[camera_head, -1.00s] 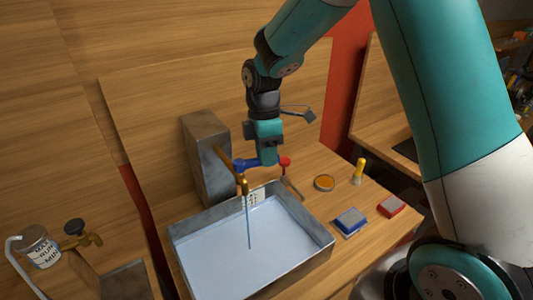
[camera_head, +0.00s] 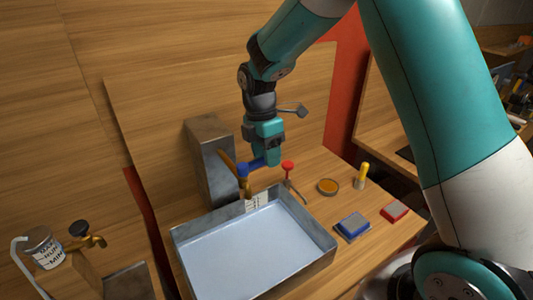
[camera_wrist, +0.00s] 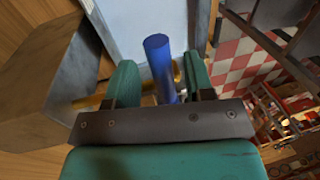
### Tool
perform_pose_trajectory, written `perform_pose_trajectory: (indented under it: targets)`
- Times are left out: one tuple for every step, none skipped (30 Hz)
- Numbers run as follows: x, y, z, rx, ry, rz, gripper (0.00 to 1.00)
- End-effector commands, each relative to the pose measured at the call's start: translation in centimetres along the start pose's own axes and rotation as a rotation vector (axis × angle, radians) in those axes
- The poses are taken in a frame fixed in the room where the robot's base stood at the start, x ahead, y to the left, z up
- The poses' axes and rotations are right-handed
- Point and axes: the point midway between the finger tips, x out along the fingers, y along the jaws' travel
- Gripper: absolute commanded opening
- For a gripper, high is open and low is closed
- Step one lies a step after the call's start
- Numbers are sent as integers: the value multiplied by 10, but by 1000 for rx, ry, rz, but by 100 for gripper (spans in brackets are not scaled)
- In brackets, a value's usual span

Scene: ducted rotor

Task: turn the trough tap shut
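The trough tap has a brass spout (camera_head: 247,188) at the back edge of the metal trough (camera_head: 325,262), and a blue handle (camera_head: 251,166). No water stream shows below the spout. My gripper (camera_head: 263,162) is at the handle, pointing down. In the wrist view the blue handle (camera_wrist: 161,66) stands between the two green fingers of my gripper (camera_wrist: 160,75). Narrow gaps show on both sides of it, so the fingers look open around it. The lower end of the handle is hidden behind the gripper body.
A grey block (camera_head: 212,165) stands left of the tap. A red-topped lever (camera_head: 288,167) is close on the right. An orange dish (camera_head: 327,187), a yellow-topped object (camera_head: 361,174), and blue (camera_head: 352,227) and red (camera_head: 395,211) blocks lie farther right. Another brass tap (camera_head: 92,241) is far left.

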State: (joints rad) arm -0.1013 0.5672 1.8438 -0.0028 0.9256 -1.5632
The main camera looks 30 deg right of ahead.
Motion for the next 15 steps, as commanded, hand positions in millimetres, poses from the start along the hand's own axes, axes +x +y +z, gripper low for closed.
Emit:
perform_pose_trajectory:
  targets:
    - [0,0,0,1,0,-1,48]
    - [0,0,0,1,0,-1,48]
    - [0,0,0,1,0,-1,48]
    - [0,0,0,1,0,-1,48]
    - [0,0,0,1,0,0,48]
    - [-2,0,0,2,0,1,48]
    - [-3,0,0,2,0,2,48]
    - [-6,1,0,2,0,3,48]
    - [-10,1,0,2,0,4,48]
    - [-15,1,0,2,0,5,48]
    - [-19,1,0,2,0,4,48]
    - [-27,1,0,2,0,6,48]
    - [-34,2,0,2,0,8,48]
    - [-41,2,0,2,0,7,48]
    - [-51,2,0,2,0,8,48]
